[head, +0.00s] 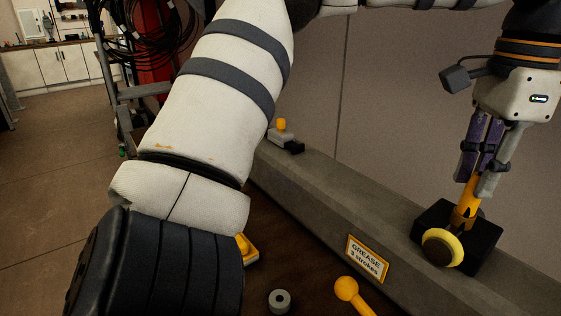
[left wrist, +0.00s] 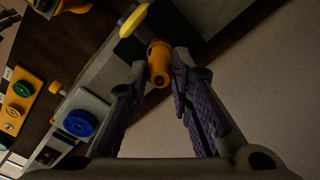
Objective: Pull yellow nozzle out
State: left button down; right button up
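The yellow nozzle (head: 466,204) stands slightly tilted in a black block (head: 487,243) on the grey beam at the right of the head view. My left gripper (head: 479,184) points down over it, with its purple-padded fingers around the nozzle's upper end. In the left wrist view, the nozzle (left wrist: 159,64) lies between the two fingertips (left wrist: 160,72), its hollow end facing the camera. The fingers are close on both sides; I cannot tell whether both touch it. My right gripper is out of view.
A yellow-rimmed round part (head: 442,248) sits in front of the block. The beam (head: 330,200) carries a GREASE label (head: 367,257) and a small yellow-topped fitting (head: 281,126). A grey ring (head: 279,301) and a yellow knobbed part (head: 347,289) lie below.

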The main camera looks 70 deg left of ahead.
pick_arm(q)
jog(key=shift+r, duration=0.3)
jog(key=shift+r, duration=2.75)
jog(key=shift+f, duration=0.1)
